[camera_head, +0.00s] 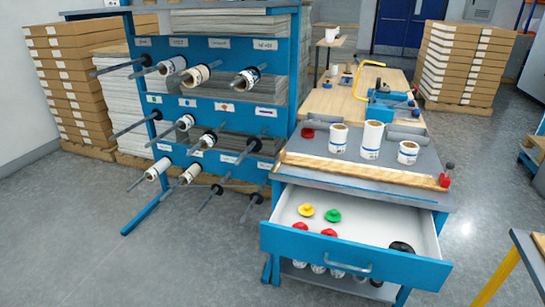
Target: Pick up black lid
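An open blue drawer (300,242) sticks out from under the workbench. A black lid (401,247) lies inside it near the right front corner, partly hidden by the drawer front. Yellow (306,210) and green (333,215) lids lie farther back on the left. Two red lids, one at the front left (300,226) and one beside it (329,232), lie close to the drawer front. Neither of my grippers is in view.
White rolls (372,139) and a red lid (308,133) stand on the bench top (380,165), with a small red-capped bottle (446,175) at its right edge. A blue rack (220,106) with rolls on rods stands left. Floor in front is clear.

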